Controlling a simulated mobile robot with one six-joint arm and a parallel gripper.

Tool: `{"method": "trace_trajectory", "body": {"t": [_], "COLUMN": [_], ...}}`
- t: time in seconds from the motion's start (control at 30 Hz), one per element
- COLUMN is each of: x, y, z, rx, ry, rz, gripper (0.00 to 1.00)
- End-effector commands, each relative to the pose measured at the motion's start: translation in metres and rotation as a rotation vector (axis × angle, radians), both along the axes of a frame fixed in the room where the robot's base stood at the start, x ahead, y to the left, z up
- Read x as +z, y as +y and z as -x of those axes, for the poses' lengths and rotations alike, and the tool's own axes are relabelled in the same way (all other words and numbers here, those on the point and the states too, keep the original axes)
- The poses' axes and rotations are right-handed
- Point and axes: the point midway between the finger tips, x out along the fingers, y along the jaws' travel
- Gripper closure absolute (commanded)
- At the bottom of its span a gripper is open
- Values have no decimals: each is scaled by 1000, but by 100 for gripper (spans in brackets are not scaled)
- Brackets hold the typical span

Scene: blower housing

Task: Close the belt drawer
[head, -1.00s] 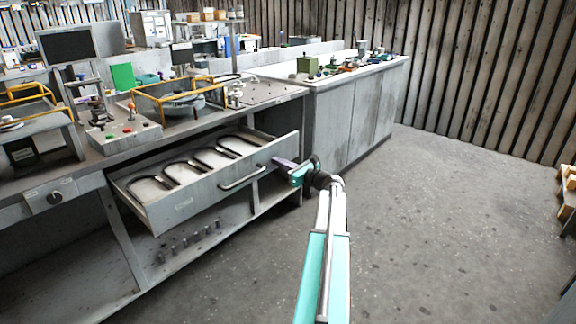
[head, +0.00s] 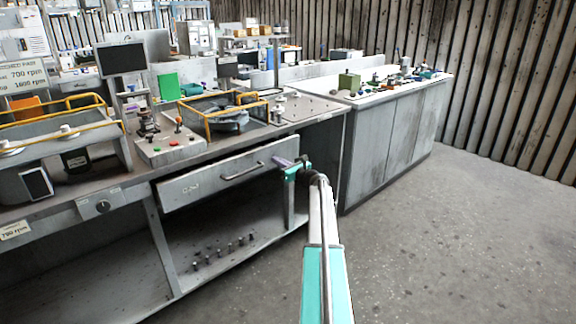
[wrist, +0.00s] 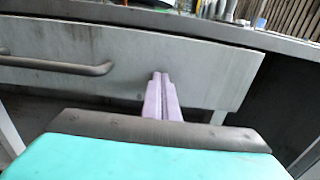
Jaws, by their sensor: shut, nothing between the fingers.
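The belt drawer (head: 205,185) is a grey metal drawer under the workbench. Its flat front sits close below the bench top, and no interior or belts show now. A bar handle (head: 243,171) is on the front, and it also shows at the left in the wrist view (wrist: 62,65). My gripper (head: 302,160) is at the right end of the drawer front. In the wrist view its narrow lilac fingers (wrist: 161,78) are shut together, empty, with their tips at the drawer front (wrist: 205,75), right of the handle. Whether they touch cannot be told for certain.
The workbench (head: 135,185) carries a yellow-framed fixture (head: 215,115), a button box (head: 170,150) and a monitor (head: 120,60). An open lower shelf (head: 205,270) holds several small pegs. A grey cabinet (head: 390,140) stands to the right. The floor at right is clear.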

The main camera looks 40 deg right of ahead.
Motion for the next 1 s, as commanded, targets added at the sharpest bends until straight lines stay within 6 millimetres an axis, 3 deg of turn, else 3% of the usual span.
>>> {"method": "trace_trajectory", "body": {"t": [0.1, 0.3, 1.0], "x": [0, 0, 6], "y": [-2, -3, -5], "z": [-18, -33, -36], "rx": [1, 1, -4], "ry": [0, 0, -7], "rz": [0, 0, 0], "gripper": [100, 100, 100]}}
